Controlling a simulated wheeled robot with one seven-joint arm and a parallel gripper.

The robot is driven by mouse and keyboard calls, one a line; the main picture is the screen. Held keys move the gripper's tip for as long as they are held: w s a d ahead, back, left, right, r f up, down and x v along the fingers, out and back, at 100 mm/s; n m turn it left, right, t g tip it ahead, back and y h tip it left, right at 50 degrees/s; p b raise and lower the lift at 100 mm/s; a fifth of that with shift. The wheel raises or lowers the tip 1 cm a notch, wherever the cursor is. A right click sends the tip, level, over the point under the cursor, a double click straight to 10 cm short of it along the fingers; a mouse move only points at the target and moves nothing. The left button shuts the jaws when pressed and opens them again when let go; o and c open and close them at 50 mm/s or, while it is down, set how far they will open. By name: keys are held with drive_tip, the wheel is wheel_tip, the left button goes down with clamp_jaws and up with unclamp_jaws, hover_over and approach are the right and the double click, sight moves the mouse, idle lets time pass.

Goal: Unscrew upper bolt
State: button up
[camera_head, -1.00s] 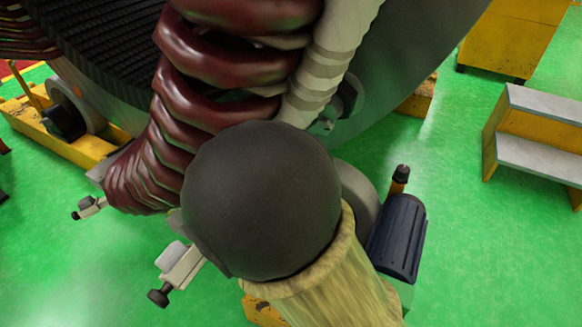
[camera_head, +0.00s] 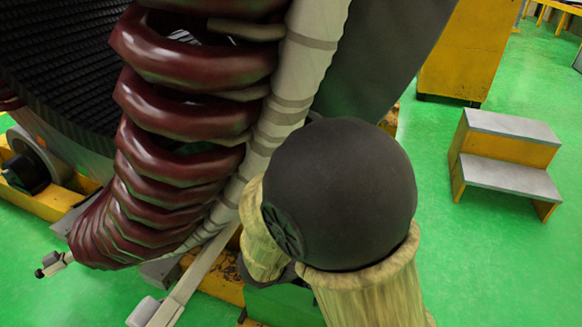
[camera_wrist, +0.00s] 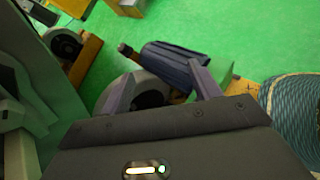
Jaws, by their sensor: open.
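No bolt that I can pick out clearly as the upper bolt shows in either view. In the head view a pale clamp bar (camera_head: 180,293) rises beside the dark red coils (camera_head: 190,118), its lower end cut off by the frame edge. A smaller clamp end with a dark knob (camera_head: 52,264) shows at the far left. My gripper (camera_wrist: 162,88) is open in the wrist view, its two purple fingers apart with nothing held between them. My own arm hides the gripper in the head view.
The wrist view shows a blue motor (camera_wrist: 180,66) beyond the fingers and a grey roller (camera_wrist: 150,92) near them. In the head view, grey-topped yellow steps (camera_head: 508,155) and a yellow cabinet (camera_head: 455,50) stand at right. Green floor between is clear.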

drive_tip(key=s+d+f+m+g+y, duration=0.1)
drive_tip(key=m+y, duration=0.4)
drive_tip(key=m, duration=0.5)
drive_tip(key=s+d+f+m+g+y, duration=0.2)
drive_tip(key=m+y, duration=0.3)
drive_tip(key=m, duration=0.5)
drive_tip(key=shift+s+d, duration=0.4)
drive_tip(key=shift+s, duration=0.3)
